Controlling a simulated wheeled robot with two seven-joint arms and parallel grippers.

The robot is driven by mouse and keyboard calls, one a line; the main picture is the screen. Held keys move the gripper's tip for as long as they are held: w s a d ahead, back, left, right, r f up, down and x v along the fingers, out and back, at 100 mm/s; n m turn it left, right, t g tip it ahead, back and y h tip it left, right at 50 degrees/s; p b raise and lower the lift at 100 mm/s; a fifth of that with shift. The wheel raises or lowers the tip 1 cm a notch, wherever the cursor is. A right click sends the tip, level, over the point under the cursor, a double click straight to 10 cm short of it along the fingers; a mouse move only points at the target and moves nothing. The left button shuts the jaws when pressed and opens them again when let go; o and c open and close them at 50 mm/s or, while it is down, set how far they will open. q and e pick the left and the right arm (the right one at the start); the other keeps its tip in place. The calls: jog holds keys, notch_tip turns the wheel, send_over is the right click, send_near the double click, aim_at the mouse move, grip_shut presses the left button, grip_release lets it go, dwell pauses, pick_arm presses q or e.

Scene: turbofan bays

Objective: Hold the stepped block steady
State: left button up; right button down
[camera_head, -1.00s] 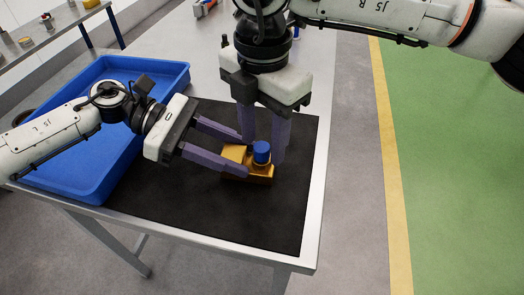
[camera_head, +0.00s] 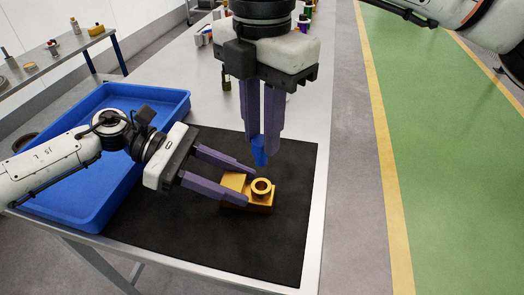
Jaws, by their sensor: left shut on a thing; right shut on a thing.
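The stepped block (camera_head: 236,183) is golden-yellow and rests on the black mat (camera_head: 190,228). A round collar with a dark hole (camera_head: 261,187) stands on its right part. My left gripper (camera_head: 238,184) comes in from the left and is shut on the block, with a finger at its far side and one at its near side. My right gripper (camera_head: 261,146) points down above and behind the collar. It is shut on a blue plug (camera_head: 259,157), which hangs clear of the block. The plug's upper part is hidden between the fingers.
A blue tray (camera_head: 87,216) stands on the left of the table, under my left arm. The mat is bare in front of the block. The table's metal edge (camera_head: 318,200) runs along the right. Several small items stand at the far end.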

jog(key=shift+r, duration=1)
pick_arm(q)
jog(key=o, duration=1.4)
